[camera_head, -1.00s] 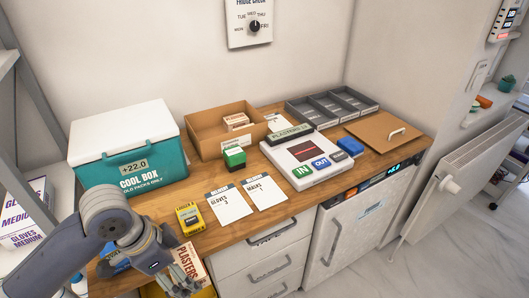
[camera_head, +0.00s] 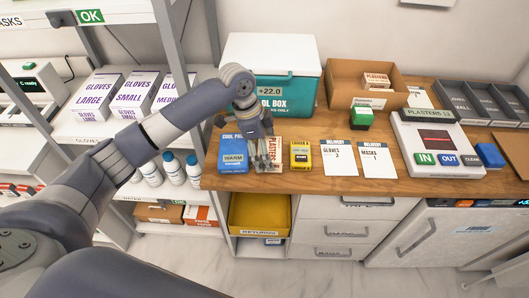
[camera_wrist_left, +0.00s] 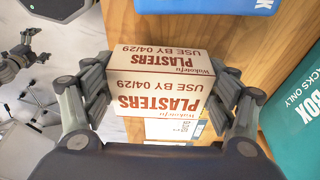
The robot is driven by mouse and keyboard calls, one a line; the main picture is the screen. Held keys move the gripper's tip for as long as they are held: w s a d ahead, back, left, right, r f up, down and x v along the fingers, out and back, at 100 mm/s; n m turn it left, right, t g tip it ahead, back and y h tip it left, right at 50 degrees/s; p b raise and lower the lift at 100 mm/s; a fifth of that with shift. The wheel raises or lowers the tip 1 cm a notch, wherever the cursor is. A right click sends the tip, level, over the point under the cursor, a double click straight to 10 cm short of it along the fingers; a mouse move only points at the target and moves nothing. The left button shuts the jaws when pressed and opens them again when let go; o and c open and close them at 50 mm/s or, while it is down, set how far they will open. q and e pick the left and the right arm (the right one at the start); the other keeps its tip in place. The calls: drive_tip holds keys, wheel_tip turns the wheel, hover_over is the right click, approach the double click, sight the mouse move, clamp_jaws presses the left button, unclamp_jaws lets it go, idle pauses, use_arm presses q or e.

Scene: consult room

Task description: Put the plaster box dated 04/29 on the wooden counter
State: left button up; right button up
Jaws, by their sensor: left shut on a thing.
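The plaster box (camera_wrist_left: 160,92) is white with red-brown print and reads "PLASTERS, USE BY 04/29" in the left wrist view. My left gripper (camera_wrist_left: 162,75) is shut on it, with fingers on both sides. In the head view the box (camera_head: 276,151) is partly hidden by my left gripper (camera_head: 260,150). It is at the wooden counter (camera_head: 300,185), near the left end, between a blue cool pack box and a yellow box. I cannot tell whether its base touches the wood. My right gripper is not in view.
The blue cool pack box (camera_head: 233,157) is just left and the yellow box (camera_head: 301,154) just right. The teal cool box (camera_head: 290,95) stands behind. Two delivery cards (camera_head: 340,157) lie to the right. A yellow returns bin (camera_head: 260,215) sits below the counter.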

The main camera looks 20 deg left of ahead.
use_arm(q)
drive_tip(key=shift+w+a, duration=0.15)
drive_tip(key=shift+w, duration=0.15)
drive_tip(key=shift+f, duration=0.2)
wheel_tip(320, 180, down, 2)
drive_tip(key=shift+f+p, duration=0.1)
drive_tip(key=shift+p, duration=0.6)
drive_tip(key=shift+f, duration=0.5)
drive_tip(key=shift+f, duration=0.1)
drive_tip(key=shift+f, duration=0.15)
drive_tip(key=o, duration=1.1)
drive_tip(key=shift+a, duration=0.1)
drive_tip(key=shift+c, duration=0.2)
